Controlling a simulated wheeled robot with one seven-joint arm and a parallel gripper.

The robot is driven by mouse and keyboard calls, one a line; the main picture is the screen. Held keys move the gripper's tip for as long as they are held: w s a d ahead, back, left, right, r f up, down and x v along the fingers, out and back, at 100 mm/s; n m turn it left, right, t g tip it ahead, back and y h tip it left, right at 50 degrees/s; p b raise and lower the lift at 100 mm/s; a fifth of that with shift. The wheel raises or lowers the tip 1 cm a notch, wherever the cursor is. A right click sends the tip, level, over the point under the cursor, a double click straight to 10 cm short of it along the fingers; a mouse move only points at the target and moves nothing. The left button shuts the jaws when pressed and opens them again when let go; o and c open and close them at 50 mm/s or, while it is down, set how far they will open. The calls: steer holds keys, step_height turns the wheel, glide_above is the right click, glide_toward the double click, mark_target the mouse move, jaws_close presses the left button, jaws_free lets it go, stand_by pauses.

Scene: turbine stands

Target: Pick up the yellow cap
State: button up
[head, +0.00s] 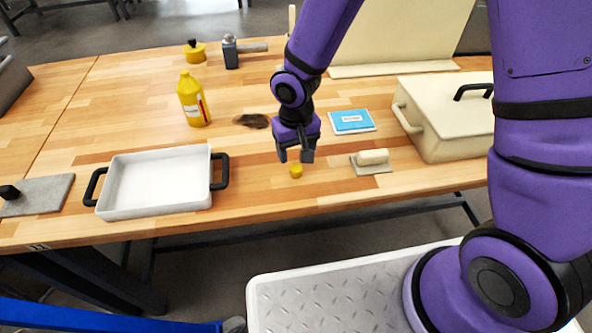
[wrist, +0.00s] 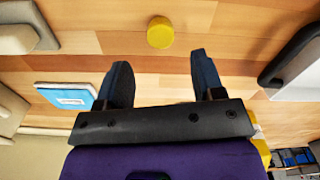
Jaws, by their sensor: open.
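The yellow cap (head: 296,171) is a small round piece lying on the wooden table near its front edge. My gripper (head: 296,156) is just above and behind it in the head view, pointing down. In the wrist view the cap (wrist: 160,32) lies beyond the two dark fingertips, about midway between them and apart from both. The gripper (wrist: 161,70) is open and empty.
A white tray (head: 120,211) with black handles stands left of the cap. A float-like tool (head: 372,169), a blue booklet (head: 352,122) and a cream case (head: 440,150) are to the right. A yellow bottle (head: 193,100) stands behind the tray. The wood around the cap is clear.

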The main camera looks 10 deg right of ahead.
mark_target(296, 167)
steer(key=shift+s+f, duration=0.1)
steer(key=shift+f, duration=3.2)
jaws_close()
